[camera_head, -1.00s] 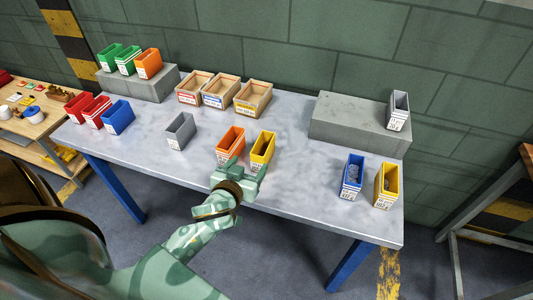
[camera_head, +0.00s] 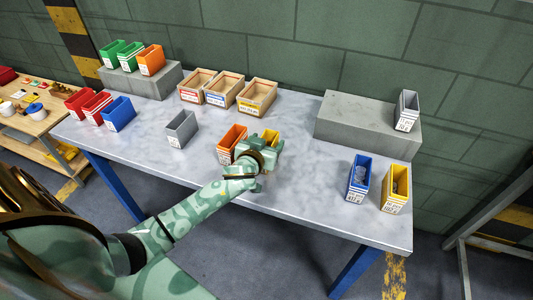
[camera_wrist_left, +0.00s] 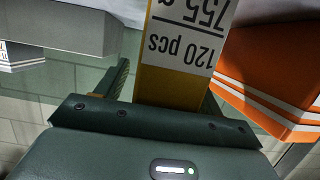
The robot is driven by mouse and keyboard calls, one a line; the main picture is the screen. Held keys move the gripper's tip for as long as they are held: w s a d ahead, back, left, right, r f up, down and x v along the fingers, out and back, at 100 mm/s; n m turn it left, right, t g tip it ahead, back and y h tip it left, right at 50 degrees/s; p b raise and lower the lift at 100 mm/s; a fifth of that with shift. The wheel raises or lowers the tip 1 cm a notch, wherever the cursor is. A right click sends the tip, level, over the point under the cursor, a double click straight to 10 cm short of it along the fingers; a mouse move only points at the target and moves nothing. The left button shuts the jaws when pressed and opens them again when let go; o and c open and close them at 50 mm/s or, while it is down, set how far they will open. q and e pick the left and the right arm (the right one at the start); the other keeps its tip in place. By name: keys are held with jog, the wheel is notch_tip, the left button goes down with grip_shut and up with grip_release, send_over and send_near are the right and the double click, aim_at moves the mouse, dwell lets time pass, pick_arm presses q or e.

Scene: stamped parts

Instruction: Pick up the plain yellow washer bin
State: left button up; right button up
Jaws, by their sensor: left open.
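A yellow bin (camera_head: 272,134) stands near the front middle of the table, mostly hidden behind my left gripper (camera_head: 272,147). In the left wrist view the yellow bin (camera_wrist_left: 168,88) shows a white label reading "120 pcs" and "755 g". There my left gripper (camera_wrist_left: 167,82) is open, with one finger on each side of the bin; I cannot tell whether they touch it. A second yellow bin (camera_head: 395,190), with grey contents and a white label, stands at the front right. My right gripper is not in view.
An orange bin (camera_head: 231,140) with white stripes stands close left of the gripper. A grey bin (camera_head: 182,128) is further left, a blue bin (camera_head: 359,175) to the right. Wooden boxes (camera_head: 256,98) and a grey block (camera_head: 368,125) stand behind. The middle right table is clear.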

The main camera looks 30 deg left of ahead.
pick_arm(q)
jog(key=c, duration=1.1)
jog(key=shift+r, duration=0.2)
